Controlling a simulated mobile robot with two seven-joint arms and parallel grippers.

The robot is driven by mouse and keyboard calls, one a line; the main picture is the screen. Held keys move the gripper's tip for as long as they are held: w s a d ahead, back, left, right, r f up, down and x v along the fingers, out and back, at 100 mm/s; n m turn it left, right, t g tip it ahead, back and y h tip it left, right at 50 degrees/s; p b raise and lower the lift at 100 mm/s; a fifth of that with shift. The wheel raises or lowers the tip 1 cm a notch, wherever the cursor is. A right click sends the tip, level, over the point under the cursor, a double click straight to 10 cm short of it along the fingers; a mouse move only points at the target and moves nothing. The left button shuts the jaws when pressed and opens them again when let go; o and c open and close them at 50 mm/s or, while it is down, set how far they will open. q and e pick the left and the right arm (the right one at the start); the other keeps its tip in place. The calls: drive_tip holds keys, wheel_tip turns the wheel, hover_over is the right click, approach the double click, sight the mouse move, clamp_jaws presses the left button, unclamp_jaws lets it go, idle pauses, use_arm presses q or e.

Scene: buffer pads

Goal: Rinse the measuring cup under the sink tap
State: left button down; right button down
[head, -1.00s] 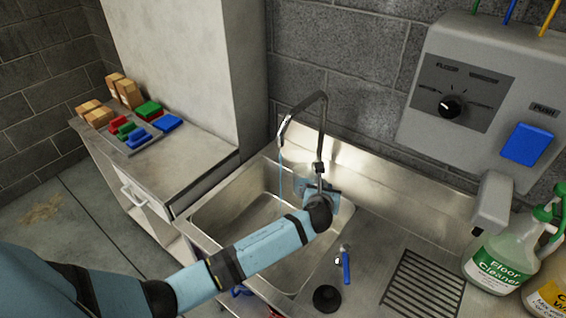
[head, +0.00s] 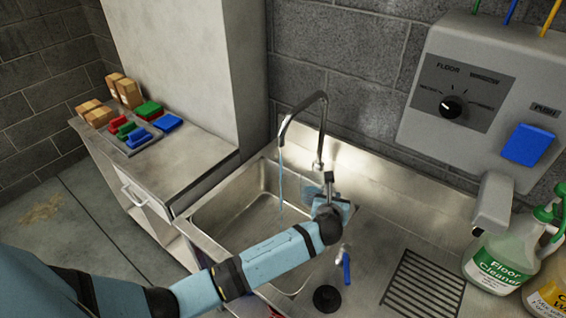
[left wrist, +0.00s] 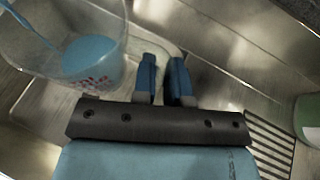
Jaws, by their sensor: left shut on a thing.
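The measuring cup (left wrist: 105,30) is clear, with red markings and blue liquid inside, at the upper left of the left wrist view. In the head view its clear body (head: 309,192) is partly hidden by my left gripper (head: 331,198). That gripper's blue fingers (left wrist: 165,80) are shut on the cup, apparently at its handle side; the grip itself is hard to see. The curved metal tap (head: 321,125) runs a thin blue stream (head: 281,180) into the sink (head: 232,205). In the head view the stream falls left of the cup. My right gripper is not in view.
A blue-handled tool (head: 347,267) and a black round piece (head: 326,298) lie on the right counter near a drain grille (head: 424,284). Spray bottles (head: 497,256) and a wall dispenser (head: 480,100) are at right. Pads and blocks (head: 138,125) lie on the left cabinet.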

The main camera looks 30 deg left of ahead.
use_arm(q)
drive_tip(key=s+d, duration=0.9)
drive_tip(key=s, duration=0.3)
drive_tip(key=shift+s+d, duration=0.25)
drive_tip(key=shift+d, duration=0.15)
drive_tip(key=s+a+r+m+h, duration=0.1)
drive_tip(key=s+a+r, duration=0.1)
drive_tip(key=a+r, duration=0.4)
drive_tip(key=s+a+r+m+h, duration=0.1)
drive_tip(key=s+a+r+h, duration=0.1)
drive_tip(key=a+r, duration=0.5)
drive_tip(key=a, duration=0.4)
drive_tip(key=shift+s+a+r+m, duration=0.2)
drive_tip(key=shift+s+a+m, duration=0.1)
drive_tip(key=shift+s, duration=0.1)
